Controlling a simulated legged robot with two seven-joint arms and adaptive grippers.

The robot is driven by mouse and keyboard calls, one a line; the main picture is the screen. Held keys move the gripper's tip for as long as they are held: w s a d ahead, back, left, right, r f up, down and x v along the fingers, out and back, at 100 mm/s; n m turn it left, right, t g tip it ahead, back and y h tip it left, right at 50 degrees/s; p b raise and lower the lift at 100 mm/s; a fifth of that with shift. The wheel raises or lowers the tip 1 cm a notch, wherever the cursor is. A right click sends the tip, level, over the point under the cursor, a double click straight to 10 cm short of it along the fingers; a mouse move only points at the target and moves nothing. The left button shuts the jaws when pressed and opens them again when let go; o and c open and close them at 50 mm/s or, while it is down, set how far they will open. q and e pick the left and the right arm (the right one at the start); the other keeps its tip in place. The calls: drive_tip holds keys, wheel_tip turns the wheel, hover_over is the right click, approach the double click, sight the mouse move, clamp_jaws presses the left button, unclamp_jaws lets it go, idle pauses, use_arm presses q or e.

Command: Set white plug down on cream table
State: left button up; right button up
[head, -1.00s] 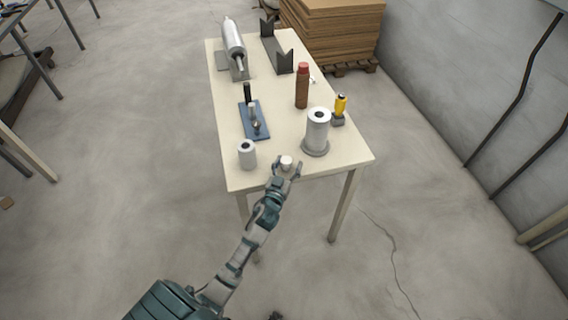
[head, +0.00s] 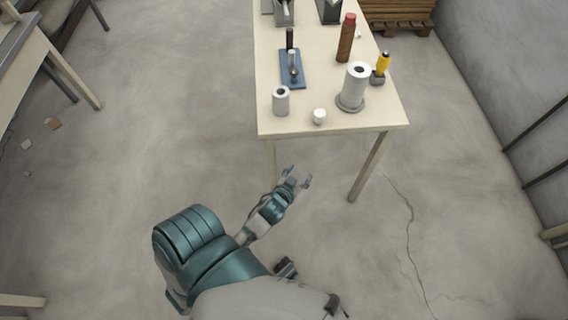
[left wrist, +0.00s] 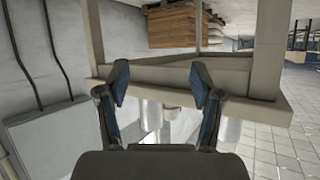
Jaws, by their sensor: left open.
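The white plug (head: 319,116) is a small pale cylinder standing on the cream table (head: 340,126), close to its front edge. It sits between a small white roll and a larger white spool. My left gripper (head: 298,178) is open and empty, in front of the table's near edge and apart from the plug. In the left wrist view the two dark fingers (left wrist: 160,85) are spread with nothing between them, and the table edge (left wrist: 220,78) lies beyond. I cannot make out the plug clearly in that view. My right gripper is not seen.
The small white roll (head: 281,101) stands left of the plug. The white spool (head: 355,86), a yellow-handled tool (head: 382,67), a brown bottle (head: 346,38) and a blue plate fixture (head: 292,70) stand farther back. The floor before the table is clear.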

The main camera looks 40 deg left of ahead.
use_arm(q)
drive_tip(key=s+d+f+m+g+h, duration=0.2)
drive_tip(key=s+d+f+g, duration=0.4)
drive_tip(key=s, duration=0.4)
drive_tip(key=s+d+f+m+g+h, duration=0.2)
drive_tip(key=s+d+f+g, duration=0.15)
drive_tip(key=s+f, duration=0.55)
drive_tip(key=s+f+p, duration=0.2)
drive_tip(key=f, duration=0.4)
drive_tip(key=s+a+f+g+p, duration=0.1)
drive_tip(key=s+f+p, duration=0.2)
drive_tip(key=f, duration=0.4)
drive_tip(key=shift+p, duration=0.3)
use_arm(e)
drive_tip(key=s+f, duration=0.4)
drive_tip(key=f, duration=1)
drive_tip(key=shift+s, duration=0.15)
use_arm(q)
drive_tip(key=shift+a, duration=0.35)
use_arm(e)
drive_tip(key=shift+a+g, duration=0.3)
use_arm(q)
drive_tip(key=shift+d, duration=0.15)
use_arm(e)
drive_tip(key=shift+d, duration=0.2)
